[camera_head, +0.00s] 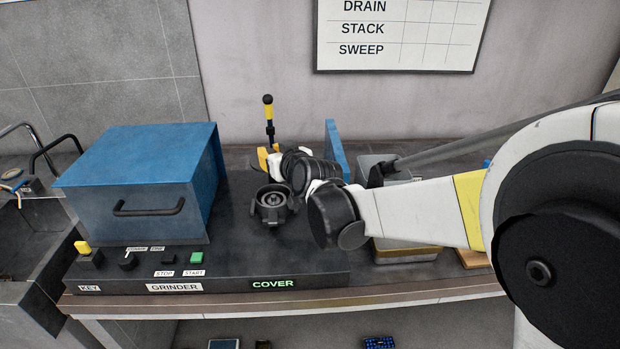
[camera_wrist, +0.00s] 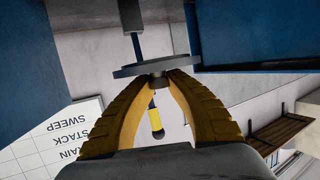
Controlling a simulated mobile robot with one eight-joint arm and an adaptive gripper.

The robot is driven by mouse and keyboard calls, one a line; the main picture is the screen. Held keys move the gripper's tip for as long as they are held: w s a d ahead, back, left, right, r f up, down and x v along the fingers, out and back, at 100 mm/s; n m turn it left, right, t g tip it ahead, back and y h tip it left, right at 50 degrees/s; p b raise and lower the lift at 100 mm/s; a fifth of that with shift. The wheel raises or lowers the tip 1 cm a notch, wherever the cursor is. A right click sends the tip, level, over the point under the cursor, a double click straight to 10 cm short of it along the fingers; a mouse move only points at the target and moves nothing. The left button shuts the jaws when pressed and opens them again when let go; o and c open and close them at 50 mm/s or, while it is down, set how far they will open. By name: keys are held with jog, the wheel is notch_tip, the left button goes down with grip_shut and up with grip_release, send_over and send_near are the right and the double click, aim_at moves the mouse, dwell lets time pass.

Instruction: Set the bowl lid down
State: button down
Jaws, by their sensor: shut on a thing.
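The bowl lid (camera_wrist: 180,66) is a dark grey disc, seen nearly edge-on in the wrist view. My gripper (camera_wrist: 159,77) has its two ribbed yellow-brown fingers closed on the small knob of the lid. The wrist view is upside down, so the knob faces up and the lid looks about level. Whether anything touches its underside is unclear. In the head view a dark round bowl-like fitting (camera_head: 271,204) with lugs stands on the grinder deck, in front of and beside my wrist. The lid cannot be made out there.
A blue grinder housing (camera_head: 135,170) stands left, with labelled controls along the deck front. A lever (camera_head: 268,105) with yellow and black grip rises behind my wrist. A blue upright panel (camera_head: 337,147) is right of it. Bare deck (camera_head: 235,235) shows around the bowl-like fitting.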

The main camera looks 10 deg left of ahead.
aim_at(274, 196)
notch_tip(274, 196, down, 10)
jog(key=b, duration=0.4)
jog(key=shift+s+a+r, duration=0.1)
jog(key=shift+r, duration=0.05)
jog(key=shift+f+b, duration=0.5)
jog(key=shift+f, duration=0.1)
jog(key=c, duration=1.6)
grip_release()
jog(key=shift+o, duration=1.1)
jog(key=shift+r+p, duration=0.3)
jog(key=p+v, duration=0.3)
jog(key=v, duration=0.9)
jog(key=shift+r+p, duration=0.3)
